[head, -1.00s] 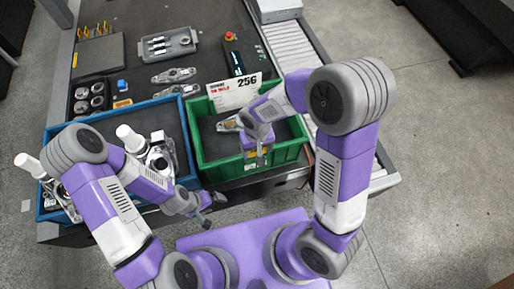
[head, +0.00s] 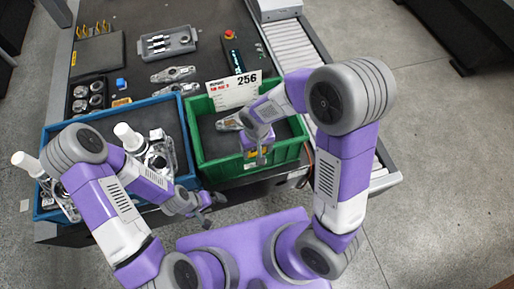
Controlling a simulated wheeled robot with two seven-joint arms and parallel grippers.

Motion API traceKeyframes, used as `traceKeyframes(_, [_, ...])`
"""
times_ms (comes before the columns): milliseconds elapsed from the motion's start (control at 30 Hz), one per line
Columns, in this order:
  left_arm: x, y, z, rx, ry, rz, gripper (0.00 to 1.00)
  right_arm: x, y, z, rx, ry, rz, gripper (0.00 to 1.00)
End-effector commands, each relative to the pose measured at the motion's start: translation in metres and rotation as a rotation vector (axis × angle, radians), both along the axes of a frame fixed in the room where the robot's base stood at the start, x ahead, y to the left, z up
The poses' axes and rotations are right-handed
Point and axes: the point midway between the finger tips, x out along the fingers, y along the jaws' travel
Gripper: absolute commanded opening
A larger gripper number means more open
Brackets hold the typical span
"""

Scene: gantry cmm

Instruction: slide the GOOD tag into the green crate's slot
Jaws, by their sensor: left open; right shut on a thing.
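The green crate (head: 207,176) stands at the table's front edge, with a metal part (head: 230,122) inside. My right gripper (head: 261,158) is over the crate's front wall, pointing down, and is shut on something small. Yellow shows beside its fingers, but I cannot tell whether it is the GOOD tag or a label on the crate. The slot cannot be made out; the wrist and fingers cover part of the front wall. My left gripper (head: 212,207) is open and apart from the crate, in front of its left corner.
A blue crate (head: 187,140) with metal parts stands left of the green one. A white card marked 256 (head: 235,90) stands at the green crate's back. Behind are a grey tray (head: 168,45) and loose metal parts. A roller conveyor (head: 292,48) runs along the right.

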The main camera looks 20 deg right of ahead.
Motion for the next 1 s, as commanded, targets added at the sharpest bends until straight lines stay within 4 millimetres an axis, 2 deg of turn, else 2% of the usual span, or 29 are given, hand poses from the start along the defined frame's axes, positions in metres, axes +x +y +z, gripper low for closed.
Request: traceKeyframes(1000, [0.000, 0.000, -0.011, 0.000, 0.000, 0.000, 1.00, 0.000, 0.000, -0.012, 0.000, 0.000, 0.000, 0.45])
